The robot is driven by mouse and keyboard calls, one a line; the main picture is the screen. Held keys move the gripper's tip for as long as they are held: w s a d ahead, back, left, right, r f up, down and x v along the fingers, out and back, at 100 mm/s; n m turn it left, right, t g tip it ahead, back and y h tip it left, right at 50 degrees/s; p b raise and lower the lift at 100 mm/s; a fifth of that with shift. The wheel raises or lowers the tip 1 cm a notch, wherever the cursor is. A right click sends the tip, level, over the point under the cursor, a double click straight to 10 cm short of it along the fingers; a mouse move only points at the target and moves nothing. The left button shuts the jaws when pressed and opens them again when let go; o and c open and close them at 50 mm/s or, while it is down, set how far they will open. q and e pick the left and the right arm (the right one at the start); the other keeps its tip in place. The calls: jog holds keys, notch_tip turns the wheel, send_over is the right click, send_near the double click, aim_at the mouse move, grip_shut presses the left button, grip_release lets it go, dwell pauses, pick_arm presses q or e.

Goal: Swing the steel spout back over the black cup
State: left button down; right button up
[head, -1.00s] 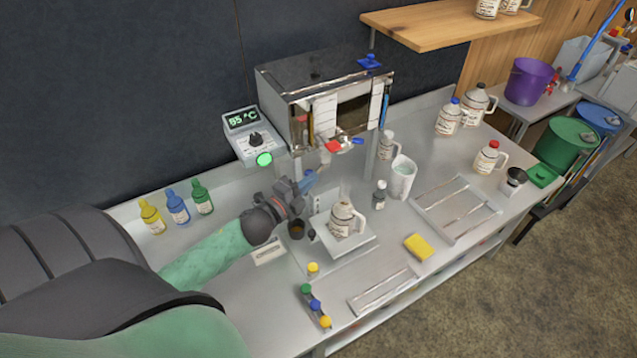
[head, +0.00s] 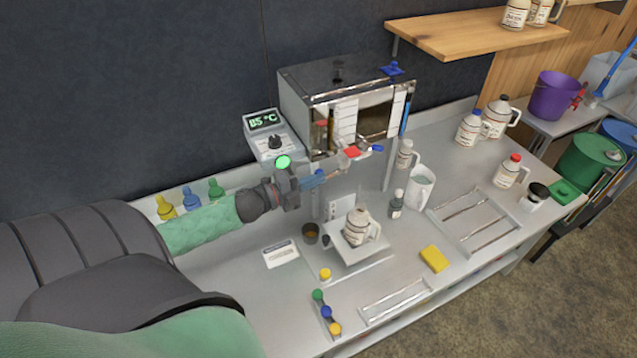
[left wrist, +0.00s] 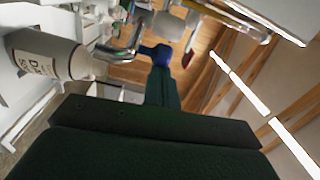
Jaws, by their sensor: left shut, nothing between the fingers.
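My left gripper (head: 325,176) is shut and empty, with blue fingers in front of the evaporator, above the black cup. In the left wrist view its blue fingertip (left wrist: 157,54) is close to the bent steel spout (left wrist: 126,46); I cannot tell if they touch. In the head view the spout is small and mostly lost among the valve parts beyond the fingers. The black cup (head: 310,234), with brown contents, stands left of a labelled jug (head: 355,229) on a pale platform. A jug (left wrist: 45,54) also shows in the left wrist view. My right gripper is not in view.
The evaporator (head: 340,88) has a red valve handle (head: 351,152) and a blue one near my fingers. The temperature box (head: 272,138) stands behind my wrist. Several coloured bottles stand behind my forearm. A white pitcher (head: 419,188) and a yellow sponge (head: 434,258) are to the right.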

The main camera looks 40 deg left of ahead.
pick_arm(q)
jog(key=shift+w+a, duration=0.15)
jog(key=shift+a, duration=0.55)
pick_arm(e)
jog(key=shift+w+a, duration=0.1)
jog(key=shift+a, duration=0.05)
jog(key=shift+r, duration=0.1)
